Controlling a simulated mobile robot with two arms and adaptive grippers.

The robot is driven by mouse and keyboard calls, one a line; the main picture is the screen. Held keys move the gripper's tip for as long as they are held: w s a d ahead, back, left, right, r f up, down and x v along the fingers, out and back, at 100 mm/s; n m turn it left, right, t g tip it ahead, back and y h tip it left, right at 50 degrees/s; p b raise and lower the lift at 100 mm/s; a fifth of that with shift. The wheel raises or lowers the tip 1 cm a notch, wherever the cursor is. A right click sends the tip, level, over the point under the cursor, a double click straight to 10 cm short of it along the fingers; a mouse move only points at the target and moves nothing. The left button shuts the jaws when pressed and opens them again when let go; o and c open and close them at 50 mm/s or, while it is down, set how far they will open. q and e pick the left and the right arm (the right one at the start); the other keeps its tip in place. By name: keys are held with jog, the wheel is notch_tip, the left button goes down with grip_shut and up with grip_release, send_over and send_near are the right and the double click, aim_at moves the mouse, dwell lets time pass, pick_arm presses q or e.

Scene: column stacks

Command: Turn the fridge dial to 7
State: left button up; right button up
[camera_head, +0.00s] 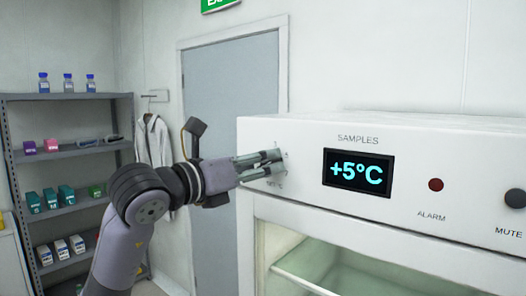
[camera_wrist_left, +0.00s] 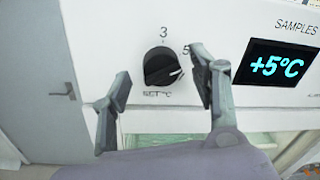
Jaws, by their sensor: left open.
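The black round dial (camera_wrist_left: 160,67) is on the white front panel of the fridge (camera_head: 420,165), above the letters "SET °C". The numbers 3 and 5 show by it; no 7 is visible. A white mark on the dial points right, below the 5. My left gripper (camera_wrist_left: 161,77) is open, with one finger left of the dial and one right of it. I cannot tell whether a finger touches it. In the head view, my left gripper (camera_head: 268,164) is at the panel's left end and covers the dial. My right gripper is out of view.
The display (camera_head: 358,173) reads +5°C, just right of my left gripper. A red alarm light (camera_head: 436,185) and a black mute knob (camera_head: 515,198) are farther right. A shelf rack (camera_head: 70,155) and a grey door (camera_head: 230,100) stand behind at the left.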

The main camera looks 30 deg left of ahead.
pick_arm(q)
jog(key=shift+w+d, duration=0.15)
jog(key=shift+w, duration=0.7)
jog(key=c, duration=1.2)
jog(key=shift+o, duration=0.2)
